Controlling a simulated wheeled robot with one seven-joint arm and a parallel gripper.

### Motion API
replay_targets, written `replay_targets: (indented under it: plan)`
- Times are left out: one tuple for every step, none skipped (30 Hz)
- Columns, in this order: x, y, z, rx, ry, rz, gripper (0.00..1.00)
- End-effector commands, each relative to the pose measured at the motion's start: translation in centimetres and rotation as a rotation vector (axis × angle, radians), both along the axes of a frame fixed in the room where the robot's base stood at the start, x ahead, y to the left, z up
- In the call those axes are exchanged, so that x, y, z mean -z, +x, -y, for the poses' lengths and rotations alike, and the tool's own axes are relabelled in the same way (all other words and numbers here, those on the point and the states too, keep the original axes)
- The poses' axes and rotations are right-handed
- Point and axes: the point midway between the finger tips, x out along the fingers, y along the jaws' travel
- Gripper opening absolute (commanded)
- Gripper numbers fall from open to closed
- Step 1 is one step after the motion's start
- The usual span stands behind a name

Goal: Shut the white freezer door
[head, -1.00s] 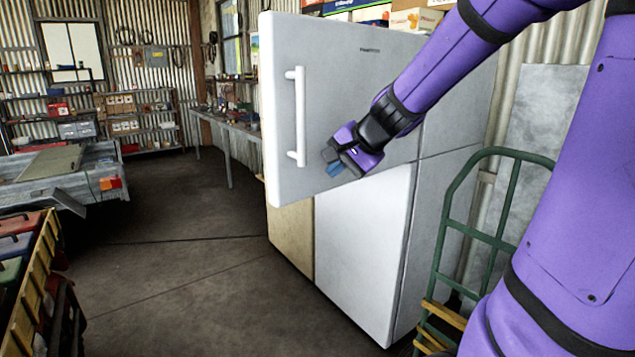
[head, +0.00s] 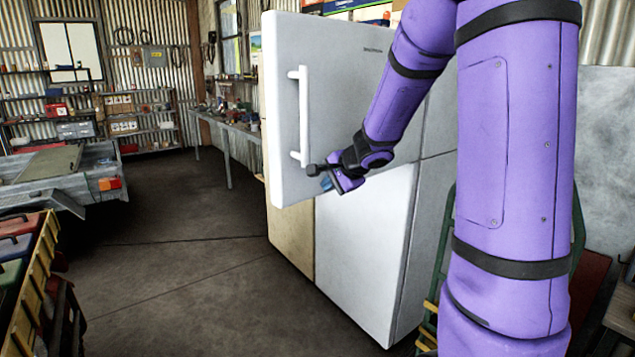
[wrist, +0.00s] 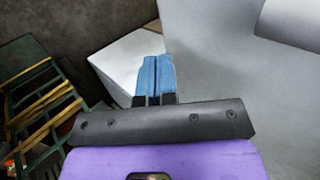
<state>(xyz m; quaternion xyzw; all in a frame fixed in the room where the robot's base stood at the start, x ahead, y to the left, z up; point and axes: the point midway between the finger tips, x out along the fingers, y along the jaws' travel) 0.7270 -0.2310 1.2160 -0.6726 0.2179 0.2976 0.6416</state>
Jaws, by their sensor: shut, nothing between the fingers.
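The white freezer door (head: 345,95) is the upper door of a tall white unit. It stands ajar, its left edge jutting past the lower white door (head: 360,245). A vertical white handle (head: 303,115) is near its left edge. My gripper (head: 326,183) is shut and empty, in front of the door's lower part, just right of and below the handle's lower end. In the wrist view, its blue fingertips (wrist: 152,72) are together, and the pale door surface (wrist: 220,70) fills the right side. I cannot tell whether the fingers touch the door. My arm hides the door's right part.
A green hand truck (wrist: 40,110) stands close by on the right. A workbench (head: 225,128) runs behind the door on the left. A grey trailer (head: 60,170) and a yellow-edged rack (head: 30,280) are at left. The concrete floor (head: 170,250) between is clear.

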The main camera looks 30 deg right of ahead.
Motion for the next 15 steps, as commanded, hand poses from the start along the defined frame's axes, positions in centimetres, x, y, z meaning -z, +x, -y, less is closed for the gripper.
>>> replay_targets:
  plan:
    - [0.7,0.6,-0.1,-0.001,0.002,-0.003,0.0]
    - [0.9,0.9,-0.2,0.0,0.001,-0.003,0.0]
    - [0.8,1.6,-0.2,-0.001,0.0,-0.001,0.0]
    - [0.8,2.1,-0.3,-0.004,-0.001,-0.001,0.0]
    - [0.8,2.5,-0.3,-0.003,-0.002,0.0,0.0]
    - [0.8,2.9,-0.4,-0.001,0.0,0.0,0.0]
    - [0.7,3.3,-0.4,-0.001,0.0,0.0,0.0]
    - [0.7,3.6,-0.4,-0.001,-0.001,0.0,0.0]
    - [0.7,3.9,-0.5,-0.001,-0.001,0.0,0.0]
    - [0.7,4.1,-0.5,-0.001,-0.001,-0.001,0.0]
    - [0.7,4.3,-0.5,0.0,0.0,-0.001,0.0]
    - [0.7,4.4,-0.6,0.0,0.0,-0.001,0.0]
    - [0.7,4.5,-0.6,0.0,0.0,-0.001,0.0]
    - [0.7,4.6,-0.6,0.0,0.0,0.0,0.0]
    - [0.7,4.7,-0.6,0.0,0.0,0.0,0.0]
